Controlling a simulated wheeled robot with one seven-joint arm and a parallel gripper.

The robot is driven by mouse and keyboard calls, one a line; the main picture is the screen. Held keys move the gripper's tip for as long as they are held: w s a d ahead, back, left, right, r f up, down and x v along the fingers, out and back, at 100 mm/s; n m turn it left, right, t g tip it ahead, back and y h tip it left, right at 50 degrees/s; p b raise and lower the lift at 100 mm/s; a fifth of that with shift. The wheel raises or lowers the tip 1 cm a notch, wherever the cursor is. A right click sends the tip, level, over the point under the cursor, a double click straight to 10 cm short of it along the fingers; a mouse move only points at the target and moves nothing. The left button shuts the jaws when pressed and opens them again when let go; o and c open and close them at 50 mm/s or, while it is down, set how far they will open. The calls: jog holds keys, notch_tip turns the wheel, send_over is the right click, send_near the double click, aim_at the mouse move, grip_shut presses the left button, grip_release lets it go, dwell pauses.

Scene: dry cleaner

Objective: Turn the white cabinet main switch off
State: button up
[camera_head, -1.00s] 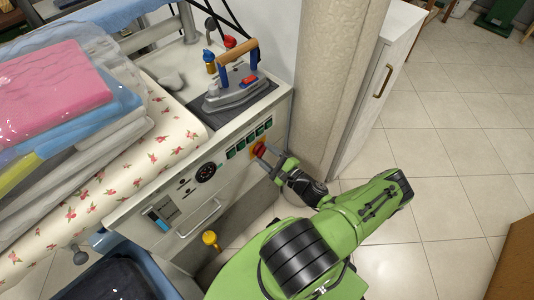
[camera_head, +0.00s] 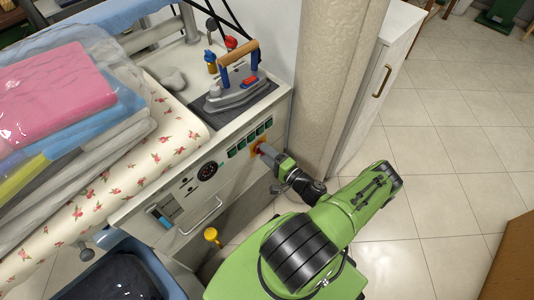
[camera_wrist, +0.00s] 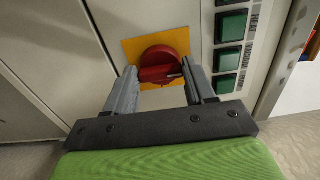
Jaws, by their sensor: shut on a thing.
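The main switch is a red rotary knob (camera_wrist: 163,66) on a yellow plate (camera_wrist: 133,48), set in the front panel of the white cabinet (camera_head: 232,172). In the wrist view the fingers of my gripper (camera_wrist: 164,84) lie on either side of the knob, closed on it. The knob's white mark points to the right in that view. In the head view my gripper (camera_head: 264,152) reaches the yellow plate (camera_head: 257,143) from the lower right and hides most of the knob.
Green buttons (camera_wrist: 230,55) line the panel beside the switch. A steam iron (camera_head: 238,88) stands on the cabinet top. Folded clothes in plastic (camera_head: 50,95) lie at the left. A beige column (camera_head: 335,80) stands close on the right. Tiled floor (camera_head: 460,150) is clear beyond.

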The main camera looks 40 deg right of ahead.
dwell(0.6)
jog(key=o, duration=1)
jog(key=shift+o, duration=0.2)
jog(key=s+p, duration=0.1)
jog(key=s, duration=1.5)
jog(key=shift+d+p, duration=0.2)
jog(key=shift+p, duration=0.15)
jog(key=shift+w, duration=0.1)
